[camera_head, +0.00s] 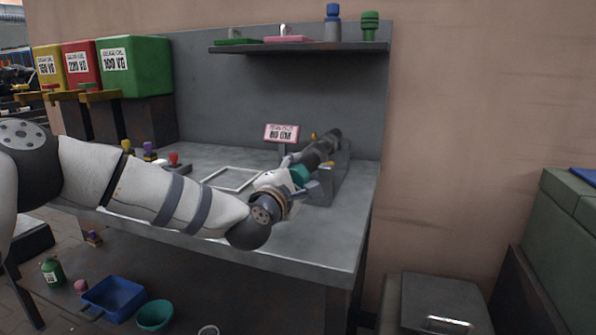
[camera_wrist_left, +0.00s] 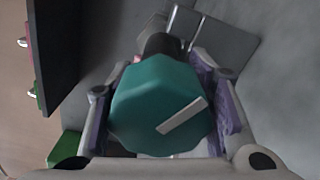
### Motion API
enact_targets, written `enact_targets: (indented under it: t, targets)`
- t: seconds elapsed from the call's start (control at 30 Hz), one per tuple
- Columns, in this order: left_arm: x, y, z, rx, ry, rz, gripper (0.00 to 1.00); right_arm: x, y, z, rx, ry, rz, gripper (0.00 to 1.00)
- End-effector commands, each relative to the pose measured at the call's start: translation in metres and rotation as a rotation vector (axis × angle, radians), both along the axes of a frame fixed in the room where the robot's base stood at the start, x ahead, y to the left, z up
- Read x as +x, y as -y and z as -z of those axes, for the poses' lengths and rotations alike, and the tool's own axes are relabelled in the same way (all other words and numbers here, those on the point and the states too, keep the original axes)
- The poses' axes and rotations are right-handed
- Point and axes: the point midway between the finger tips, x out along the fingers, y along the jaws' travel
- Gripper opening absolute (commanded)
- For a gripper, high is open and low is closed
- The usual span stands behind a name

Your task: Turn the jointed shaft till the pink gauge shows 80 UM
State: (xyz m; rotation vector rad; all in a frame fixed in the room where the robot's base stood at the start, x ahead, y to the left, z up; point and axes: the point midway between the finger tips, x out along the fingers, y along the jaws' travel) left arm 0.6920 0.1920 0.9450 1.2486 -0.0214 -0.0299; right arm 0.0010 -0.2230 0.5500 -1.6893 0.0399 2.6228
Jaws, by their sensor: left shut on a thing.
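The jointed shaft (camera_head: 322,152) is dark and lies tilted on a grey stand at the back right of the bench. Its near end carries a teal faceted knob (camera_head: 300,175). In the left wrist view the knob (camera_wrist_left: 150,100) fills the middle, with a white bar mark slanting up to the right. My left gripper (camera_head: 298,183) is shut on the teal knob, one finger on each side. The pink gauge (camera_head: 282,133) stands behind the shaft; its small print looks like 80 UM, but the first digit is not sharp. My right gripper is not in view.
A shelf (camera_head: 300,48) above holds green and pink trays and two bottles. Yellow, red and green bins (camera_head: 135,66) stand at the back left. Small coloured knobs (camera_head: 150,150) sit on the bench's left. A blue tub (camera_head: 115,297) is below. The bench's front right is clear.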

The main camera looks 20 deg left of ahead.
Motion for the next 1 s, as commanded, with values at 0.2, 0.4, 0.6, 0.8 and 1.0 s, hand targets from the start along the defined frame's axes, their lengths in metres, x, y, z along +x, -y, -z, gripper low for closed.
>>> enact_targets:
  t: [0.2,0.4,0.6,0.8,1.0]
  targets:
    - [0.0002,-0.0007,-0.0010,0.047,0.003,-0.002,0.18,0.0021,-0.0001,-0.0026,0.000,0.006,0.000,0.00]
    - [0.0002,-0.0008,-0.0004,0.060,0.003,-0.003,0.18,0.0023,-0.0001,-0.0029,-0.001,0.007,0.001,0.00]
    - [0.0002,-0.0008,-0.0002,0.060,0.003,-0.003,0.18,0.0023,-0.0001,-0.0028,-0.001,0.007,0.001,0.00]
    - [0.0002,-0.0007,-0.0002,0.059,0.003,-0.001,0.55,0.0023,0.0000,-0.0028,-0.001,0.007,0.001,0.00]
    - [0.0000,-0.0004,-0.0001,0.059,0.003,-0.001,0.55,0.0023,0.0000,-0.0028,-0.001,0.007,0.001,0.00]
